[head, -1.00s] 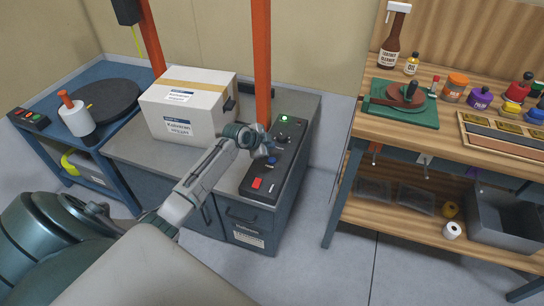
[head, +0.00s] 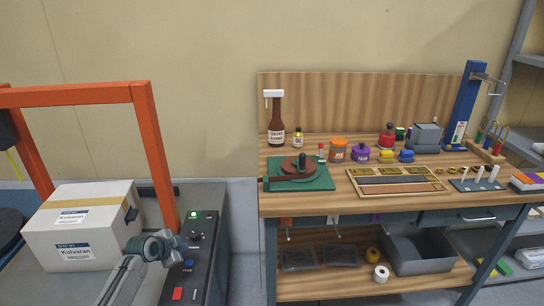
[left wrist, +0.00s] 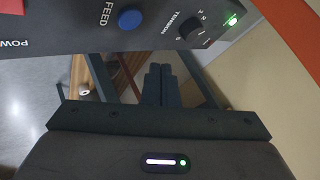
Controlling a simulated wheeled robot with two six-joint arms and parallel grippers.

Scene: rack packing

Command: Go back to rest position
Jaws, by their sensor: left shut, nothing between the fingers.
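My left gripper (head: 187,246) is in the lower left of the head view, over the black control panel (head: 212,236) of the strapping machine. In the left wrist view its two dark fingers (left wrist: 160,72) are together with nothing between them. The panel fills the top of the wrist view, with a blue FEED button (left wrist: 130,19), a black tension knob (left wrist: 190,28) and a lit green lamp (left wrist: 232,20). I cannot tell whether the fingers touch the panel. My right gripper is not in view.
A taped white carton (head: 82,228) sits left of the gripper, under an orange arch (head: 150,130). To the right stands a wooden workbench (head: 335,205) with a brown bottle (head: 276,120), a green mat (head: 312,180) and several jars. A grey bin (head: 420,255) is on its lower shelf.

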